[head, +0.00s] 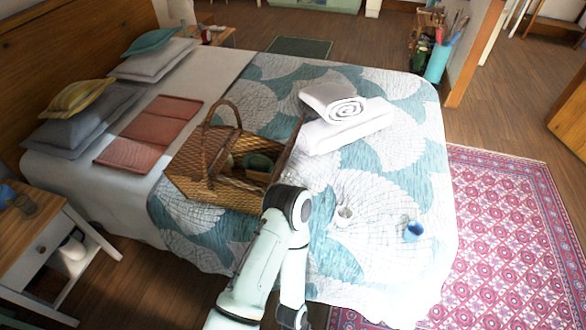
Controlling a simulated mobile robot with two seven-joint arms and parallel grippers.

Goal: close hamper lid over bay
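A woven wicker hamper (213,192) with an arched handle (207,118) sits on the bed. Its left part looks covered by a woven lid. Its right bay is open and shows a dark green item (259,162) inside. A brown lid panel (292,148) stands raised and tilted at the right edge of the bay. One of my pale arms rises from the bottom of the head view, with a joint in front of the hamper's lower right corner. I see no gripper fingers, and I cannot tell whether the arm touches the hamper.
White towels (348,128), folded and rolled, lie right of the hamper. A white cup (344,213) and a blue cup (413,231) stand on the quilt (385,265). Folded terracotta cloth (150,132) lies to the left. A nightstand (40,245) stands beside the bed.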

